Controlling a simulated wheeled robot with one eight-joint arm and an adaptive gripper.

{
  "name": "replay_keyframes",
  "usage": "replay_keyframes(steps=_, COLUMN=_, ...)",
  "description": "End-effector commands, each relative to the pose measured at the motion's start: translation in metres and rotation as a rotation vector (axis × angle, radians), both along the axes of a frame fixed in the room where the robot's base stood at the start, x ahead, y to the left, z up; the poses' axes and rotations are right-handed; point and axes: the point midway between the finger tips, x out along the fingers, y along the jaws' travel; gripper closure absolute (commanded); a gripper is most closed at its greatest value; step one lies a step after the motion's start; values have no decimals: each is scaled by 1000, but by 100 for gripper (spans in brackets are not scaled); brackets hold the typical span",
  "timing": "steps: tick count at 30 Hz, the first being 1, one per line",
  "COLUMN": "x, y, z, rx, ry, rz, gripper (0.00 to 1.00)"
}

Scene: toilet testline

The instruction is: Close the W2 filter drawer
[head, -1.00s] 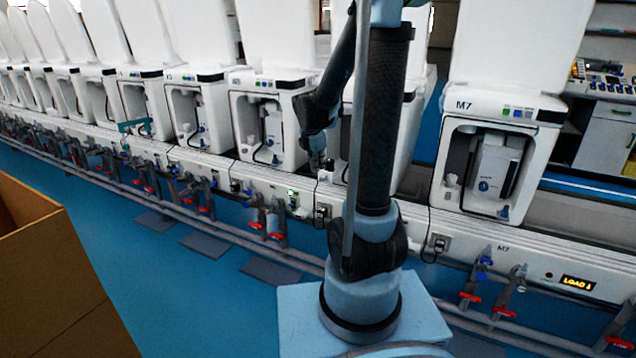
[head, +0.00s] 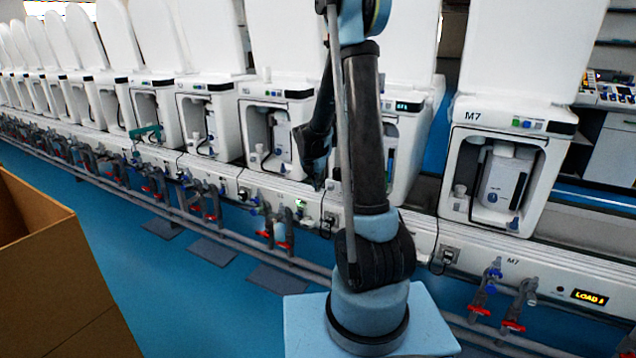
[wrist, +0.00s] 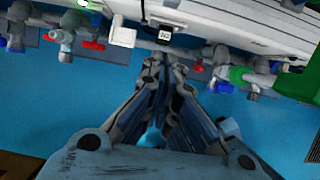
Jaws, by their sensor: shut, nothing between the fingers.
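I cannot pick out a W2 label or a clearly open filter drawer in either view. A long white bench front (head: 415,237) with sockets and valves runs under the row of toilet units. My gripper (head: 317,180) hangs in front of this bench, left of my arm column, small and dark in the head view. In the wrist view my gripper (wrist: 163,68) is shut and empty, its fingers pointing at the bench front. A small white block (wrist: 122,36) juts out from the bench to the left of the fingertips. I cannot tell if it is a drawer. My arm hides part of the bench.
A dark-and-white socket (wrist: 165,34) lies just beyond the fingertips. Valves with red handles (wrist: 93,44) and pipes (head: 283,230) stick out below the bench. A cardboard box (head: 50,270) stands at the left. Blue floor (head: 180,265) is open between box and bench.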

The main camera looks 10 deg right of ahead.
Motion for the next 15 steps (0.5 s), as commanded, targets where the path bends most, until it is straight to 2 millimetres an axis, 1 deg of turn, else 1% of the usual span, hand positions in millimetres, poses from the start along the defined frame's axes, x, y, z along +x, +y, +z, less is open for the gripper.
replay_keyframes(steps=3, x=5, y=-4, z=-14, rx=1, ry=0, rz=-2, gripper=100)
replay_keyframes(steps=15, x=19, y=-15, z=-55, rx=1, ry=0, rz=-2, gripper=100)
